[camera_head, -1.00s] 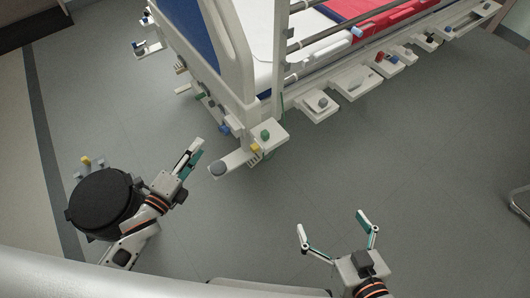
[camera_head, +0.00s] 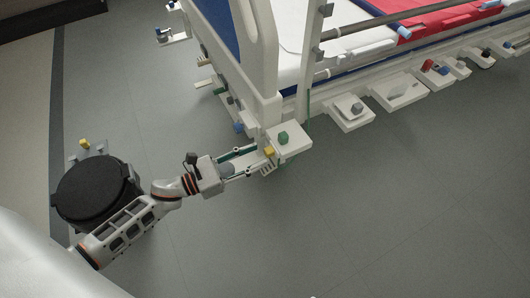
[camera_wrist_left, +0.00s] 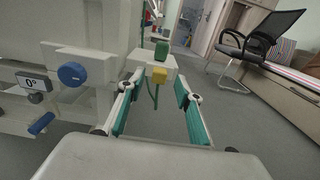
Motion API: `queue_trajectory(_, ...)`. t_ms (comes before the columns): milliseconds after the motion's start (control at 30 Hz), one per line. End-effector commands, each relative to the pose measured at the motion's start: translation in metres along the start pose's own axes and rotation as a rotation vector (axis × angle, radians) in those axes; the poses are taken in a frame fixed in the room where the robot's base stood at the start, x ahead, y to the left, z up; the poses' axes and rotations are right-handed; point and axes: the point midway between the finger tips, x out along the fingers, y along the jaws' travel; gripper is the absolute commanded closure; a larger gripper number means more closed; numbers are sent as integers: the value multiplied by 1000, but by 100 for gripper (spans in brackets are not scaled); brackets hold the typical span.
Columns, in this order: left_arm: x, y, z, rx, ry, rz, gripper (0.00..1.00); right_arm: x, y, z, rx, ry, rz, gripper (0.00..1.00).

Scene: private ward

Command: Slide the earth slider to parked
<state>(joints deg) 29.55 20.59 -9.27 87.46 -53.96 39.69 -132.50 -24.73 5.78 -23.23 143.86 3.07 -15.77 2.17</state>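A white bracket (camera_head: 298,145) at the bed's near corner carries a green block (camera_head: 283,138) and a yellow block (camera_head: 268,152). In the left wrist view the green block (camera_wrist_left: 161,51) stands above the yellow block (camera_wrist_left: 159,76) on the white box. No readable label shows which one is the earth slider. In the left wrist view the yellow block appears between the spread fingertips, with no clear contact. My right gripper is out of view.
A bed-side panel with a blue knob (camera_wrist_left: 72,73) and a "0°" display (camera_wrist_left: 34,83) is at the left of the wrist view. More small controls line the bed rail, including a grey one (camera_head: 355,108). A black chair (camera_wrist_left: 265,40) stands farther off. The floor right of the bracket is clear.

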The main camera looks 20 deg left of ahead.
Motion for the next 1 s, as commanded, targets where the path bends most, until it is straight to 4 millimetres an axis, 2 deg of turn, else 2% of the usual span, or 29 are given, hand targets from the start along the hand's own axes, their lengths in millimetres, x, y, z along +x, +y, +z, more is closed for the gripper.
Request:
queue_trajectory(100,17,0,-1,-1,0,0,65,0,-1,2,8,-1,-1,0)
queue_trajectory(233,30,0,-1,-2,1,1,65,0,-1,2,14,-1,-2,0)
queue_trajectory(600,35,0,-1,-3,2,1,65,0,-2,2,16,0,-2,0)
queue_trajectory(733,35,0,-1,-3,2,1,99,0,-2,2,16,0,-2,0)
queue_trajectory(1000,34,2,-3,-3,3,1,100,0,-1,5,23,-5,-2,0)
